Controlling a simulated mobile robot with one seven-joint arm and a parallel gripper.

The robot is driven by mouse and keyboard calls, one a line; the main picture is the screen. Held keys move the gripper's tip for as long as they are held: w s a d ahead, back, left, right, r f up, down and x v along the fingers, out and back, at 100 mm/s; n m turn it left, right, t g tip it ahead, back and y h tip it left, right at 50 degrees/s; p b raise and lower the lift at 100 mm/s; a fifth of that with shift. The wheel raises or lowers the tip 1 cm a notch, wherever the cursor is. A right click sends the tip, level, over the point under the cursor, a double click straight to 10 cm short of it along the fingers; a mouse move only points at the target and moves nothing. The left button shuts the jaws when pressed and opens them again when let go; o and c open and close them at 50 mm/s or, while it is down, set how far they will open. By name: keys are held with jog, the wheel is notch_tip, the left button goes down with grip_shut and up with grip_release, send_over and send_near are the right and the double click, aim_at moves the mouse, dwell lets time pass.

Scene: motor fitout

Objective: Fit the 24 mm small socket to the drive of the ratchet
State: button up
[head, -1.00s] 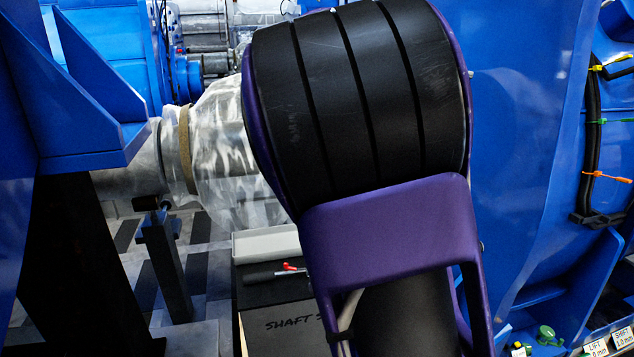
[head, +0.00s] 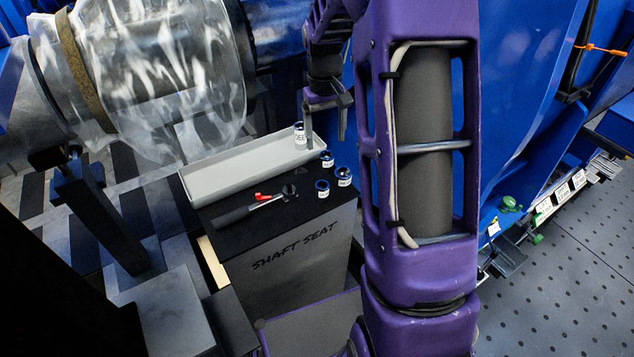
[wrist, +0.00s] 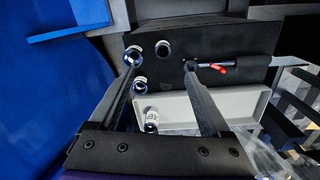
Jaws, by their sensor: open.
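The ratchet (head: 244,208) lies on a black box top, with a dark handle, a red part and a round head at its right end. Several small blue-banded sockets stand near that head: one toward the back (head: 327,159), one at the right (head: 344,176) and one nearer the front (head: 322,188). Their sizes are unreadable, so I cannot tell which is the 24 mm small one. A taller labelled socket (head: 300,133) is in the grey tray. My gripper (head: 325,130) is open and empty above the tray's right end. In the wrist view its fingers (wrist: 160,76) are spread.
The box (head: 300,262) is marked SHAFT SEAT. The long grey tray (head: 215,185) runs along its back edge. A plastic-wrapped shaft (head: 150,70) hangs over the left, and a blue housing (head: 545,90) stands at the right. Perforated floor (head: 570,270) is clear at the lower right.

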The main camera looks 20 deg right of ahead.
jog(key=b, duration=0.2)
send_over(322, 185)
jog(key=f, duration=1.2)
jog(key=shift+s+f, duration=0.1)
jog(key=shift+s, duration=0.1)
jog(key=shift+w+f+b, duration=0.15)
jog(key=shift+f+b, duration=0.2)
jog(key=shift+f, duration=2.45)
grip_shut()
